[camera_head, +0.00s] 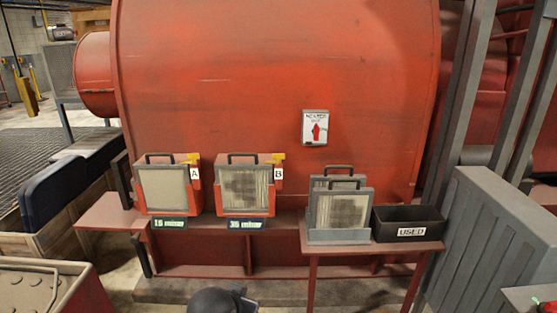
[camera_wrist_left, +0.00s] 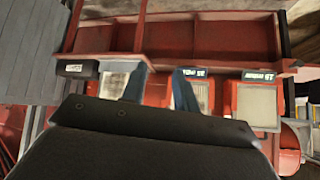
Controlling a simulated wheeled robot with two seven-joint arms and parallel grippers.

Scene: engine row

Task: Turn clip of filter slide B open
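Filter slide B (camera_head: 243,190) is a red frame with a dirty grey filter and a black handle, on the ledge in the head view. Its yellow clip (camera_head: 277,158) sits at its upper right corner, above the white B label (camera_head: 278,174). The clip is too small to tell its exact turn, and I cannot make it out in the left wrist view. My left gripper (camera_wrist_left: 160,76) has its two grey fingers apart with nothing held. In the left wrist view, one finger overlaps slide B (camera_wrist_left: 201,94); its distance is unclear. My right gripper is not in view.
Slide A (camera_head: 162,190) with its own yellow clip (camera_head: 192,159) stands left of B. Right of B, filters stand in a grey holder (camera_head: 338,236) beside a black USED bin (camera_head: 408,218). The big red housing (camera_head: 270,80) rises behind. A grey ribbed box (camera_head: 488,250) stands at right.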

